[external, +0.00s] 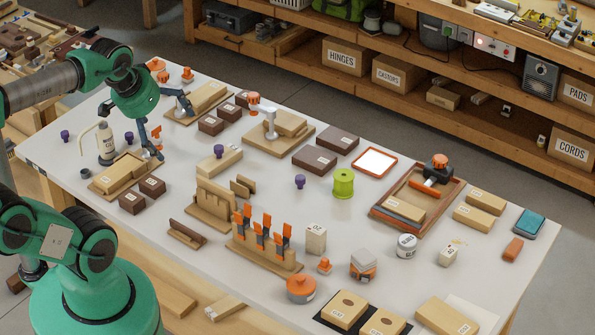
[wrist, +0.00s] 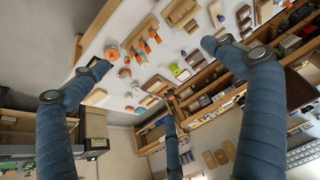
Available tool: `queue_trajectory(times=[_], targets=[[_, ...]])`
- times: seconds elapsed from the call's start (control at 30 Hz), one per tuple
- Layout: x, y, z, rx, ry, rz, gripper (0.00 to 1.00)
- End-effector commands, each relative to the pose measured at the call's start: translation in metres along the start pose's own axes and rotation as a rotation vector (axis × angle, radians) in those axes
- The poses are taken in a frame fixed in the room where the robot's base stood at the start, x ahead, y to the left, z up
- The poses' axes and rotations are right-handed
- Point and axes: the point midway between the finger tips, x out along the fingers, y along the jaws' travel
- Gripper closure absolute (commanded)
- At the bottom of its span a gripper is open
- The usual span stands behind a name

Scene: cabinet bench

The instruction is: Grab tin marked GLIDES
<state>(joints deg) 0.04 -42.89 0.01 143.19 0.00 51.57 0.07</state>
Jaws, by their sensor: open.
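A small round white tin with a dark label band (external: 406,246) stands upright on the white table, right of centre in the external view. Its lettering is too small to read, so I cannot confirm that it says GLIDES. An orange round lidded container (external: 301,288) with a pale label stands nearer the front edge. My gripper (external: 168,120) is open and empty above the table's far left part, well away from both. The wrist view shows its blue fingers (wrist: 156,66) spread wide, with the tabletop small and distant between them.
A green spool (external: 343,183) and a rack of orange-handled tools (external: 262,256) stand between my gripper and the tin.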

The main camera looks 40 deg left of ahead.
Motion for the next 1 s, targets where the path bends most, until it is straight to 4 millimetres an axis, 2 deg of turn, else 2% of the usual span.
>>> queue_trajectory(times=[0.27, 0.43, 0.8, 1.0], targets=[[0.000, 0.000, 0.001, -0.003, 0.001, 0.000, 0.00], [0.000, 0.000, 0.001, -0.002, 0.001, 0.000, 0.34], [0.000, 0.000, -0.001, 0.000, 0.000, 0.000, 0.34], [0.002, 0.004, -0.015, 0.017, -0.010, 0.007, 0.34]])
